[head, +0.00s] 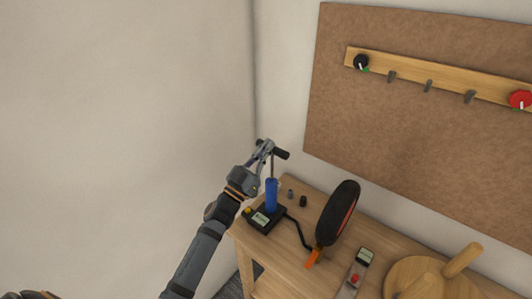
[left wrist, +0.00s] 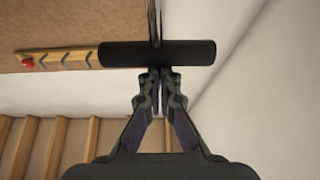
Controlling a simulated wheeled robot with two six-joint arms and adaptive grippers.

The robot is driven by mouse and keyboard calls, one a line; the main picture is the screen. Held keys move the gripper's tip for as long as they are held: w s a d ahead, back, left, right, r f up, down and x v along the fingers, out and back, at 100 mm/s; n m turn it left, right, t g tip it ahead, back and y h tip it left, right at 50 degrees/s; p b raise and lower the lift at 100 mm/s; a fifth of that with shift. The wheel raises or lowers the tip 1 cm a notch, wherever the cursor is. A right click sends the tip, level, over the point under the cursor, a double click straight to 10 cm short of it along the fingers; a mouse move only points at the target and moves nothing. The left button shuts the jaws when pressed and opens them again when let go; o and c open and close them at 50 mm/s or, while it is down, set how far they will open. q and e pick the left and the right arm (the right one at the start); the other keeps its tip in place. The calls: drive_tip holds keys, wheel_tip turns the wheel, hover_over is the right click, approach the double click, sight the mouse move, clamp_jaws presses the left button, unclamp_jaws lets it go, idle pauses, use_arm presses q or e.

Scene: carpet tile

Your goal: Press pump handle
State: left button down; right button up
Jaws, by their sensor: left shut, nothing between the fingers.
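A blue hand pump (head: 271,195) stands upright on a black base at the left end of the wooden table. Its black T-shaped handle (head: 281,154) is raised on a thin metal rod. My left gripper (head: 267,146) is shut and empty at the pump's top, and it hides part of the handle in the head view. In the left wrist view the handle bar (left wrist: 185,53) lies crosswise just beyond the shut fingertips (left wrist: 160,72). I cannot tell whether they touch it. My right gripper is not in view.
The table (head: 285,270) also carries a black-and-red paddle-shaped object (head: 338,212), two small dark cylinders, a device with a red button (head: 355,279) and a round wooden piece (head: 420,275). A brown board (head: 400,120) with a hook rail is on the wall behind.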

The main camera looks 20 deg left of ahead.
use_arm(q)
wheel_tip(320, 180, down, 13)
drive_tip(key=b, duration=0.8)
drive_tip(key=shift+s, duration=0.15)
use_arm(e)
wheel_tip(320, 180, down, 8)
use_arm(q)
drive_tip(key=shift+r, duration=0.15)
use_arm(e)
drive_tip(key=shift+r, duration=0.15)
